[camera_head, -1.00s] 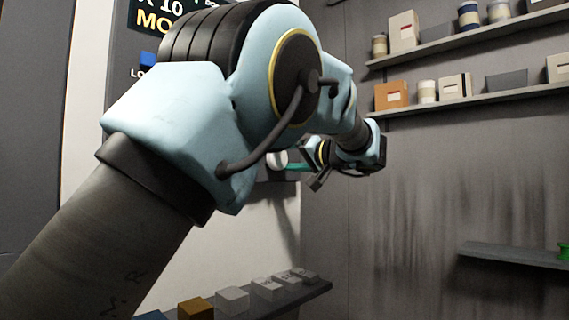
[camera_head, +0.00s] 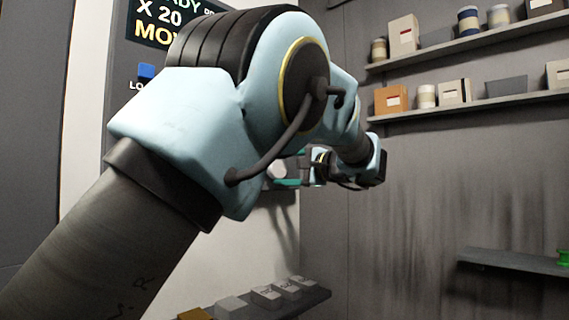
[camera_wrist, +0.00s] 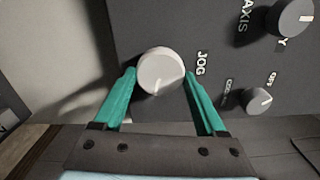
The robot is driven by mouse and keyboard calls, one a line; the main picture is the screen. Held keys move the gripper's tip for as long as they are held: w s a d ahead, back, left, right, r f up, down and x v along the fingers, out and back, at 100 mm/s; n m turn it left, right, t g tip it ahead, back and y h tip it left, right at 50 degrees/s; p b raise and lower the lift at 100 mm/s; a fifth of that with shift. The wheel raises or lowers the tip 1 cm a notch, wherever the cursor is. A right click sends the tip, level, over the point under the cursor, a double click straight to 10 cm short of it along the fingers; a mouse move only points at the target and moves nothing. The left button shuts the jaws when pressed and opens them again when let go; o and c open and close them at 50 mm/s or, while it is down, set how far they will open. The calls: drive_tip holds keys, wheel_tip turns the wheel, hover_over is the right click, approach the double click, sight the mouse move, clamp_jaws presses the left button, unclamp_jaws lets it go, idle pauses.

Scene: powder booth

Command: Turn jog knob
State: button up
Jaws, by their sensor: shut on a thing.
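The jog knob (camera_wrist: 161,72) is a round, pale grey-white knob beside the "JOG" label on a dark control panel (camera_wrist: 205,38) in the wrist view. My gripper (camera_wrist: 160,80) has two teal fingers, one on each side of the knob, and is shut on it. In the head view the pale knob (camera_head: 278,170) shows past my arm, with my gripper (camera_head: 290,181) at it. My arm hides much of the panel there.
In the wrist view, an axis knob (camera_wrist: 290,18) and a smaller knob (camera_wrist: 258,100) sit to the right. A display (camera_head: 160,22) reads "X 20". Keys (camera_head: 266,295) line a ledge below. Shelves (camera_head: 465,104) with boxes and cans hang on the right wall.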

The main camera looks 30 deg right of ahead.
drive_tip(key=shift+m+p, duration=1.1)
drive_tip(key=shift+m, duration=0.8)
drive_tip(key=shift+f, duration=0.1)
drive_tip(key=o, duration=1.3)
drive_tip(key=shift+s, duration=0.15)
drive_tip(key=s, duration=0.3)
drive_tip(key=s+d+b, duration=0.1)
drive_tip(key=s, duration=0.3)
drive_tip(key=s+d+b, duration=0.1)
drive_tip(key=s, duration=0.2)
drive_tip(key=shift+s, duration=0.2)
